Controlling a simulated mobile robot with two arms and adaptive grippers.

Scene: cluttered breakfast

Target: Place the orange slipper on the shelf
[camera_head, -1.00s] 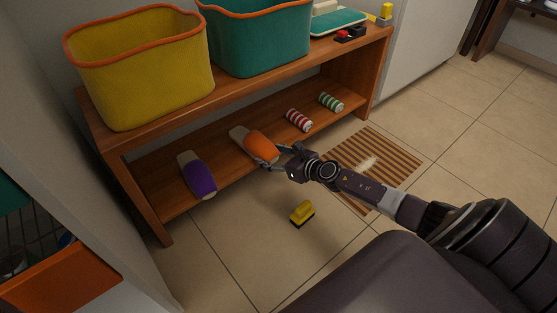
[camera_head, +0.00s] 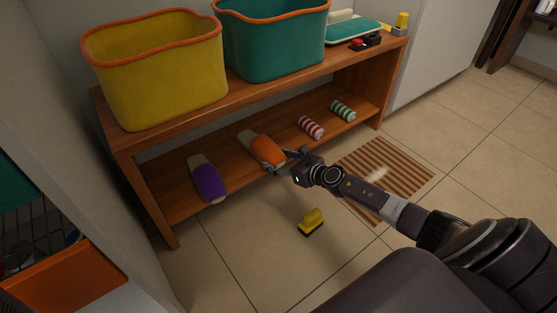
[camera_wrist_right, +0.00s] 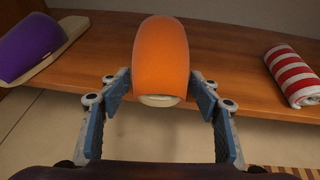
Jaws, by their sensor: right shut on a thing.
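My right gripper (camera_head: 284,160) is shut on the slipper's near end. In the right wrist view the gripper's fingers (camera_wrist_right: 160,84) flank the slipper (camera_wrist_right: 161,52) on both sides. Whether the sole rests fully on the board is hard to tell. A purple slipper (camera_head: 209,184) lies on the same shelf to the left, and also shows in the right wrist view (camera_wrist_right: 30,45). My left gripper is not in view.
A red-striped roll (camera_head: 311,127) and a green-striped roll (camera_head: 343,110) lie right of the slipper. Yellow (camera_head: 160,75) and teal (camera_head: 272,42) baskets stand on the top board above. A yellow brush (camera_head: 311,221) and striped mat (camera_head: 385,175) are on the floor.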

